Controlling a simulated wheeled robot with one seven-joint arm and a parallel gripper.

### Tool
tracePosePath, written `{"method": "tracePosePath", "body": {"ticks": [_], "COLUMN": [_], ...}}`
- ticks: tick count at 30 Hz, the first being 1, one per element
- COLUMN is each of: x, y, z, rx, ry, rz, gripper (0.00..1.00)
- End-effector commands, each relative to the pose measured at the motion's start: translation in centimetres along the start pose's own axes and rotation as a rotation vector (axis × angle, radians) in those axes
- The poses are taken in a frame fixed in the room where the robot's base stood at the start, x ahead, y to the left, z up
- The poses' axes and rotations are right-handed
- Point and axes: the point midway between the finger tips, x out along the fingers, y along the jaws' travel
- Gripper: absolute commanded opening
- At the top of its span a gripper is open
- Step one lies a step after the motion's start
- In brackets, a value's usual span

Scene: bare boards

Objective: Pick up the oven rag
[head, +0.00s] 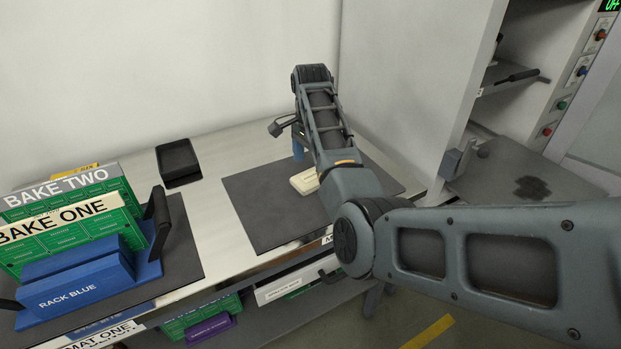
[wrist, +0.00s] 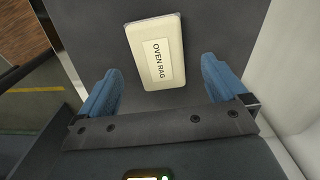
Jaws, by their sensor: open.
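The oven rag (wrist: 157,56) is a flat cream block with a white label reading OVEN RAG. It lies on a dark mat (wrist: 208,25) in the wrist view. In the head view the oven rag (head: 304,181) shows partly behind my arm, on the dark mat (head: 262,213). My gripper (wrist: 161,85) is open, with its blue fingers apart. In the wrist view the rag lies between and beyond the fingertips, and I see no contact. In the head view one blue finger of my gripper (head: 298,150) shows just behind the rag; the rest is hidden by my arm.
A blue rack (head: 75,283) with green boards labelled BAKE ONE and BAKE TWO stands at left. A black tray (head: 178,162) lies behind it. A wall is close behind the table. At right stands an open oven (head: 530,170) with its door down. Boxes sit below the table.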

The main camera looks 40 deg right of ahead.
Motion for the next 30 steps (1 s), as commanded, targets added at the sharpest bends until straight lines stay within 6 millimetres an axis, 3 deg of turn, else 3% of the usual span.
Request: {"method": "tracePosePath", "body": {"ticks": [6,16,30], "x": [3.0,3.7,3.6], "y": [0.1,0.1,0.1], "z": [-0.2,-0.2,-0.2], "rx": [0.0,0.0,0.0], "ry": [-0.001,0.0,0.0], "rz": [0.001,0.0,0.0], "gripper": [0.99,0.99,0.54]}}
